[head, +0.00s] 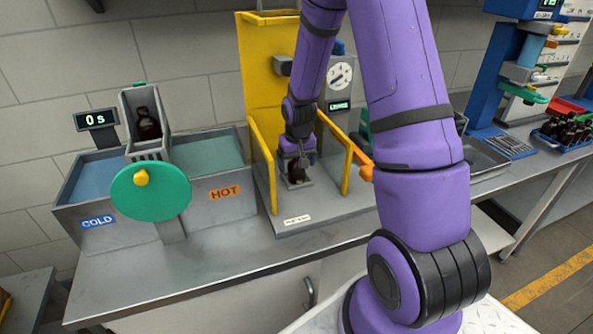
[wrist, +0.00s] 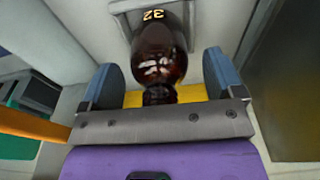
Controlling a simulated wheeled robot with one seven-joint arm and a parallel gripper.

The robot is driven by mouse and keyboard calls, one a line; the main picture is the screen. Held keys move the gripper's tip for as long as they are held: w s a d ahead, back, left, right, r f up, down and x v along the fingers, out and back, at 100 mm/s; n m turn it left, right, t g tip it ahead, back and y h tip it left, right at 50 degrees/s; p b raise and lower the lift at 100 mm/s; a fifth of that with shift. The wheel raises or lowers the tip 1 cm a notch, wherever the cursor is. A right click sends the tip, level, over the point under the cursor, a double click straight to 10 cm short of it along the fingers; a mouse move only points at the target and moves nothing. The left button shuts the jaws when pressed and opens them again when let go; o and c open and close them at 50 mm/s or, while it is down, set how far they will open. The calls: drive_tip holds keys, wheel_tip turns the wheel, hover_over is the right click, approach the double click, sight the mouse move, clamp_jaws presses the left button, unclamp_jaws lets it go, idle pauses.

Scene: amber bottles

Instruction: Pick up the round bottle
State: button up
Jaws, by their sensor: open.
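A dark amber round-bodied bottle (wrist: 160,58) with yellow marking near its far end shows in the wrist view. In the head view it is small and partly hidden (head: 297,174), standing on the floor of the yellow-framed station. My gripper (head: 297,156) reaches down over it inside the frame. In the wrist view the two blue fingers of my gripper (wrist: 161,85) are apart, one on each side of the bottle's neck end. Gaps show between the fingers and the glass.
The yellow-framed station (head: 264,165) has side rails close to my gripper and a gauge (head: 340,76) behind. On the left, another dark bottle (head: 148,124) sits in a grey holder (head: 130,105) above the COLD and HOT tanks (head: 225,208).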

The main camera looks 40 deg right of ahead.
drive_tip(key=shift+c, duration=0.2)
drive_tip(key=c, duration=1)
